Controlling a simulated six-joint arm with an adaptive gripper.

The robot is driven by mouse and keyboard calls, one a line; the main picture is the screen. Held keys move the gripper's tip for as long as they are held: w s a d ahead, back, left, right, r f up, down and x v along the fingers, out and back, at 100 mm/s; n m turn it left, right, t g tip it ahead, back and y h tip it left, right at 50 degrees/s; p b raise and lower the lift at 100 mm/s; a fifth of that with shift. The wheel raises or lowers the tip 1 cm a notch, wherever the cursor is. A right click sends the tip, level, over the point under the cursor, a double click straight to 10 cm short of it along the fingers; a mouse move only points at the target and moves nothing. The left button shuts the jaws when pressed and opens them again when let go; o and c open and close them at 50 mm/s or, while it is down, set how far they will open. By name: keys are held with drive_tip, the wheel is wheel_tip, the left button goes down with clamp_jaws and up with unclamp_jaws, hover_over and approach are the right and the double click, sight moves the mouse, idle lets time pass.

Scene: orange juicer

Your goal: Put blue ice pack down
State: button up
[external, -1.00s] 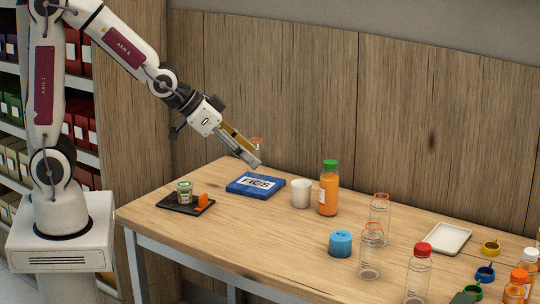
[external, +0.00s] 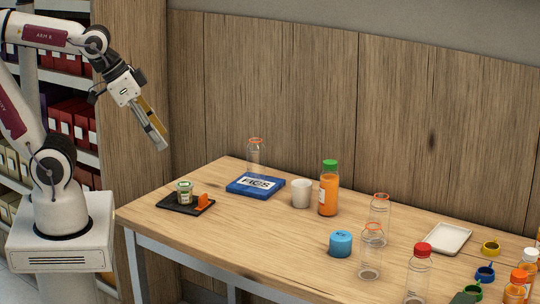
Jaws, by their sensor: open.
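A flat blue slab (external: 237,187) with a white lettered label lies on the wooden table, right of the black tray. A short blue cylinder (external: 341,244) with small lettering on top stands nearer the table's front edge. I cannot tell for certain from the lettering which of these is the ice pack. My gripper (external: 160,144) is empty, up in the air left of the table's back corner, pointing down to the right. It is clear of both blue things. Its finger gap is hard to see at this size.
A black tray (external: 176,208) holds a small jar and an orange piece. A clear bottle (external: 255,157) stands at the slab's back edge. A white cup (external: 301,193) and an orange juice bottle (external: 328,190) are to the right, with several bottles beyond.

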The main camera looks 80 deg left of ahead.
drive_tip(key=shift+g, duration=0.3)
drive_tip(key=shift+s, duration=2.15)
